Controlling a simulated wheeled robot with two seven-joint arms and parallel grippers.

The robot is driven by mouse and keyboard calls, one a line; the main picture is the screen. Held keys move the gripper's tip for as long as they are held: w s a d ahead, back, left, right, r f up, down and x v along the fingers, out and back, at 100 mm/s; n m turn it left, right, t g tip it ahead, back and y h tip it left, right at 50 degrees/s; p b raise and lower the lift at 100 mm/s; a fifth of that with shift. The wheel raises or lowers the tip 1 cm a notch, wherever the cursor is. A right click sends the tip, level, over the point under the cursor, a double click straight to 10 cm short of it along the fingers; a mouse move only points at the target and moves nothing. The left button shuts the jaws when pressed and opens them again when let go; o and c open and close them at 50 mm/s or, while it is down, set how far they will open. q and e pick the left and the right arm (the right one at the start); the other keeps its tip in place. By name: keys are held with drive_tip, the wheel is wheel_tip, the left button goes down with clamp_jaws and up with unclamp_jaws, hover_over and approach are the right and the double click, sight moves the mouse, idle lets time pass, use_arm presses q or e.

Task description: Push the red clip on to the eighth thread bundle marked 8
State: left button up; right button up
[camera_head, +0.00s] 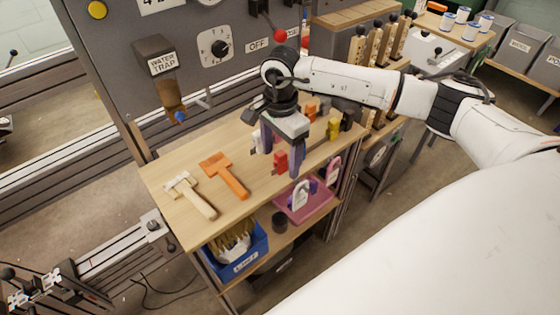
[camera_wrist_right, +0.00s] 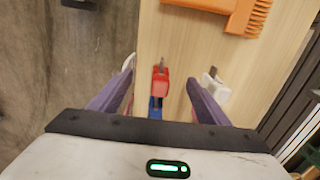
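The red clip (camera_head: 280,161) lies on the wooden bench top (camera_head: 215,222) near its front edge. It also shows in the right wrist view (camera_wrist_right: 160,84), between the purple fingers and apart from both. My right gripper (camera_head: 281,158) is open, pointing down over the clip, and holds nothing. A blue clip (camera_wrist_right: 155,104) lies just beside the red one, partly hidden by the gripper body. No thread bundle or mark 8 can be made out. My left gripper does not show.
A white clip (camera_wrist_right: 214,86) lies beside the right finger. An orange brush (camera_head: 225,174) and a wooden-handled tool (camera_head: 190,193) lie left on the bench. Yellow (camera_head: 333,128) and orange (camera_head: 311,111) pieces stand further right. A grey machine panel (camera_head: 215,75) rises behind.

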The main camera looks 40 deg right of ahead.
sight(280, 153)
drive_tip(key=c, duration=1.6)
drive_tip(key=shift+r+p, duration=1.8)
drive_tip(key=shift+r, duration=1.25)
